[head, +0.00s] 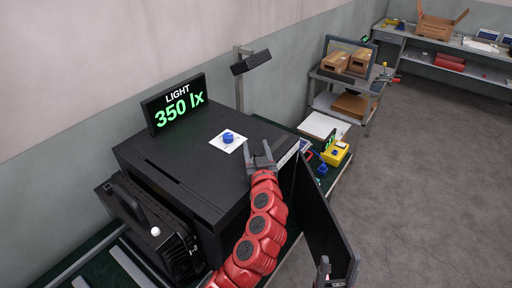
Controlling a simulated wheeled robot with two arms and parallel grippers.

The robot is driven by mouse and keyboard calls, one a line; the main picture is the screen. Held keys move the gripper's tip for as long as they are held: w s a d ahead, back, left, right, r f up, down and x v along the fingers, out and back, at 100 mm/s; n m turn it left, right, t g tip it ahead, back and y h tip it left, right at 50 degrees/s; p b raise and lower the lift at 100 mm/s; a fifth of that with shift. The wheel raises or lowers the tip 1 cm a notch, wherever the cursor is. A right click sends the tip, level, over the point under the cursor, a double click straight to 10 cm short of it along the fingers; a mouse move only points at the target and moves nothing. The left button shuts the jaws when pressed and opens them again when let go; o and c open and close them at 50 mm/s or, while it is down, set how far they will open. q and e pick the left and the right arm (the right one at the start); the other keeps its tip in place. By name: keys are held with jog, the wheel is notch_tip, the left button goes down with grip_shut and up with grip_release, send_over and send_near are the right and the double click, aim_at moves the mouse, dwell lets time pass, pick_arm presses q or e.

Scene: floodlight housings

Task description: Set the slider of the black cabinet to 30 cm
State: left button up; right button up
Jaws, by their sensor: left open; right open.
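The black cabinet (190,150) stands left of centre, with a slot along the left of its top. A blue knob (228,136) sits on a white plate on its top. A pale strip (288,154) shows on the cabinet's right edge, too small to read. I cannot make out which part is the slider. My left gripper (262,154) is open and empty over the cabinet's right edge, right of the knob; I cannot tell whether it touches. My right gripper (325,268) is open, low at the bottom edge by a dark open door panel (320,212).
A display (174,103) reads LIGHT 350 lx. A black housing (142,220) with a handle and white ball stands left. A yellow device (335,154) and a blue item lie on the bench to the right. A cart (345,85) holds boxes. The floor at right is clear.

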pick_arm(q)
grip_shut()
dwell(1.3)
